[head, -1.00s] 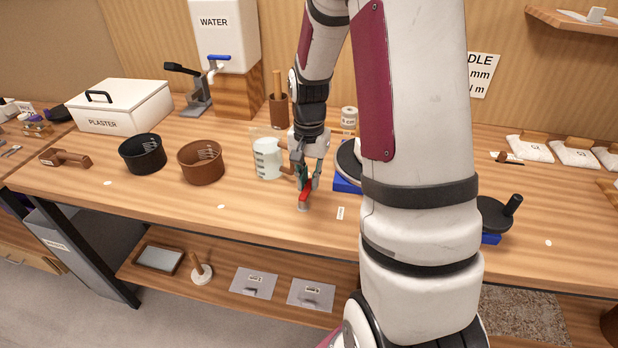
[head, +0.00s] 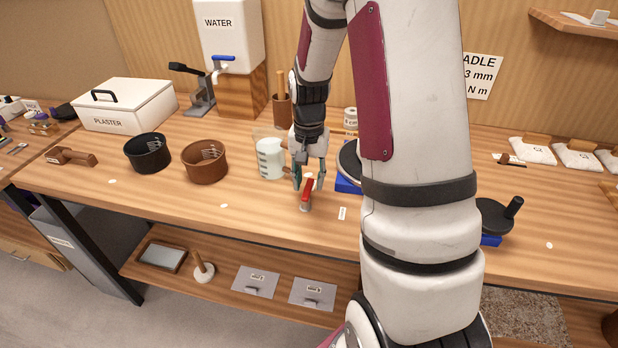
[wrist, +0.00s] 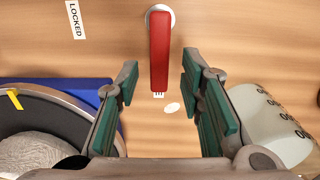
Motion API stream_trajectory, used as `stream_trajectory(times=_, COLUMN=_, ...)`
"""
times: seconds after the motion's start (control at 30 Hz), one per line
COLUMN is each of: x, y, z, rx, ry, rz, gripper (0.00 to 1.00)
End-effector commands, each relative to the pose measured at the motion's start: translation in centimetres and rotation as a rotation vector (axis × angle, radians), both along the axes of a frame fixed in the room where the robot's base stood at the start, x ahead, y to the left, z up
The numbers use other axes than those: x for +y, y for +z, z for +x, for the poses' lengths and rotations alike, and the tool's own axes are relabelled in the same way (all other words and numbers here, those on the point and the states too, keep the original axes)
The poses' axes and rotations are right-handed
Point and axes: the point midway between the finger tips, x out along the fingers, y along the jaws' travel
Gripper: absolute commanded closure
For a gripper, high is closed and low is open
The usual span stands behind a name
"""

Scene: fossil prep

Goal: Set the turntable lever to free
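The red turntable lever (head: 307,192) stands on a round grey pivot at the bench's front part. In the wrist view the lever (wrist: 159,55) runs from its pivot at the top down between my fingertips. My gripper (head: 309,182) is just behind and above it, pointing down. The wrist view shows my gripper (wrist: 160,78) open, with a finger on each side of the lever and gaps to both. A LOCKED label (wrist: 76,20) lies left of the pivot. Another small label (wrist: 158,95) is mostly hidden under the lever's tip. The turntable (wrist: 70,100) has a blue base.
A measuring jug (head: 270,158) stands close beside my gripper and also shows in the wrist view (wrist: 265,125). Brown (head: 204,164) and black (head: 146,154) bowls stand further left. The bench in front of the lever is clear.

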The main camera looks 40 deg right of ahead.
Motion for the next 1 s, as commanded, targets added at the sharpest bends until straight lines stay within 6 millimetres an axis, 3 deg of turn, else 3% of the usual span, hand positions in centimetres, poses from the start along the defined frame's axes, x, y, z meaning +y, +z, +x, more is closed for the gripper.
stream_trajectory(times=0.23, x=0.0, y=2.0, z=0.1, rx=-0.004, ry=0.000, rz=-0.002, gripper=0.65)
stream_trajectory(times=0.7, x=0.0, y=10.6, z=0.1, rx=-0.003, ry=0.001, rz=-0.001, gripper=0.65)
stream_trajectory(times=1.0, x=0.0, y=12.0, z=0.0, rx=0.000, ry=0.000, rz=0.000, gripper=0.65)
